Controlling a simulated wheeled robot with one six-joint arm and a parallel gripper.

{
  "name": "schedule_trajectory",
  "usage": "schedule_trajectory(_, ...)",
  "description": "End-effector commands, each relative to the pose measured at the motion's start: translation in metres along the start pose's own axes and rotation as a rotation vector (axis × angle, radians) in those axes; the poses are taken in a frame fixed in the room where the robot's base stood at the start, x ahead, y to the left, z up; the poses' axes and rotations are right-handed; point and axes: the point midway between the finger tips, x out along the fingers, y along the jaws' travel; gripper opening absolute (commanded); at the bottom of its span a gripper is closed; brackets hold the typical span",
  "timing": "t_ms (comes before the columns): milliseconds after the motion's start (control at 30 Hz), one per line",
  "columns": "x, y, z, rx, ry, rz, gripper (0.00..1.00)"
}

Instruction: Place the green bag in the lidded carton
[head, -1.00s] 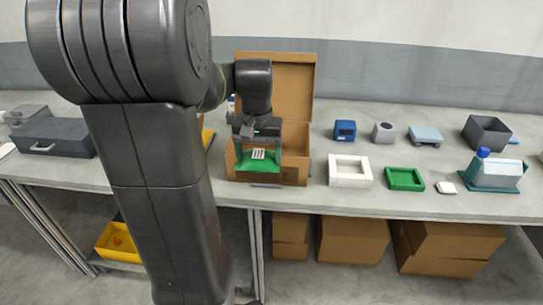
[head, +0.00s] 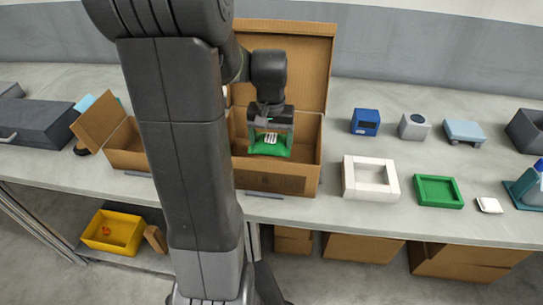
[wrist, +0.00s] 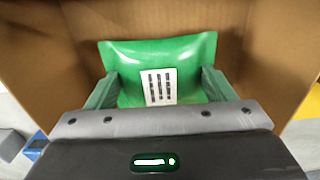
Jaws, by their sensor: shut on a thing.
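The green bag (head: 283,150), with a white barred label, is between the fingers of my gripper (head: 271,135). My gripper is shut on it. The lidded carton (head: 280,184) is brown cardboard on the table, with its lid (head: 300,65) raised at the back. In the head view the bag shows within the carton's opening, behind its front wall. I cannot tell whether it touches the bottom. In the wrist view the bag (wrist: 190,60) spans both fingers, with brown cardboard (wrist: 255,45) around it.
Another open carton (head: 125,158) stands to the left, partly behind my arm. A white frame (head: 388,188), a green tray (head: 455,204) and a blue box (head: 366,121) lie to the right. A yellow bin (head: 95,240) is below the table.

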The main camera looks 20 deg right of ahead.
Motion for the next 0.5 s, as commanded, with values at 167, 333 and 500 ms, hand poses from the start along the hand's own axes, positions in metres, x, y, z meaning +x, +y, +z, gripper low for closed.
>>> schedule_trajectory(167, 0.02, 0.0, 0.0, 0.0, -0.001, 0.0, 0.49)
schedule_trajectory(333, 0.043, 0.0, 0.0, 0.0, -0.003, 0.0, 0.49)
schedule_trajectory(500, 0.057, 0.0, 0.0, 0.0, 0.0, 0.0, 0.49)
